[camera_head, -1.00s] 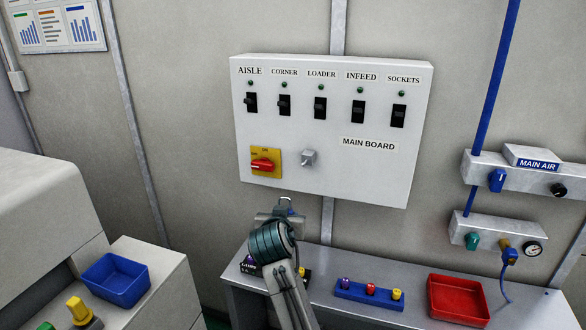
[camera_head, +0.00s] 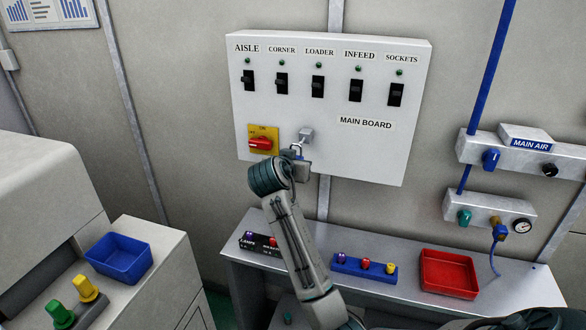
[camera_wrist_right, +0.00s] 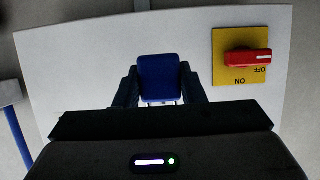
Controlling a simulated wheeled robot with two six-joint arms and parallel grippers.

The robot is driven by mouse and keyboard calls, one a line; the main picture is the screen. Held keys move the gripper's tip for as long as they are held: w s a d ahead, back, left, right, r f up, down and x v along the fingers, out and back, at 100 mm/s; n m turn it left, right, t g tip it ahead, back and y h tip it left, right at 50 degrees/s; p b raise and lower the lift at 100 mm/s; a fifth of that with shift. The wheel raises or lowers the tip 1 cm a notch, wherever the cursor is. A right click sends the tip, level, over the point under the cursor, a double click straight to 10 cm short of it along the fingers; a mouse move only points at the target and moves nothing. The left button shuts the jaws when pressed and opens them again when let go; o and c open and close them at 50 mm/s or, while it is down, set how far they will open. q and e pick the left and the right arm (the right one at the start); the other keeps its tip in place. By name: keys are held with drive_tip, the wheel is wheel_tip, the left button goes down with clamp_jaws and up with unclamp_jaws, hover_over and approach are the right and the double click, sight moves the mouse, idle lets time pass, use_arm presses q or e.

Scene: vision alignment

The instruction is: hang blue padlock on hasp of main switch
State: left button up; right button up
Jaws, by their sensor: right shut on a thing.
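The blue padlock (camera_wrist_right: 158,78) is between the fingers of my right gripper (camera_wrist_right: 158,97) in the right wrist view, its body facing the camera. In the head view my right gripper (camera_head: 298,165) is up at the lower part of the main board, and only the padlock's shackle (camera_head: 296,149) shows clearly above it. The grey hasp (camera_head: 306,134) sits right of the red main switch (camera_head: 261,143) on its yellow plate. The shackle is close below the hasp; I cannot tell whether they touch or are linked. My left gripper is not in view.
The white main board (camera_head: 375,150) carries several black breaker switches above. Below, a grey bench (camera_head: 400,285) holds a blue rack (camera_head: 365,267) with coloured pieces and a red tray (camera_head: 449,272). A blue tray (camera_head: 120,257) stands at left. Air fittings (camera_head: 520,152) are at right.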

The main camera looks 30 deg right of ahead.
drive_tip(key=w+d, duration=0.1)
drive_tip(key=w+d+b, duration=0.1)
drive_tip(key=w+d, duration=0.1)
drive_tip(key=shift+d+f, duration=0.2)
drive_tip(key=shift+d, duration=0.1)
drive_tip(key=shift+b+x, duration=0.4)
drive_tip(key=shift+x, duration=0.35)
drive_tip(key=shift+f, duration=0.15)
idle(0.3)
drive_tip(key=o, duration=1.1)
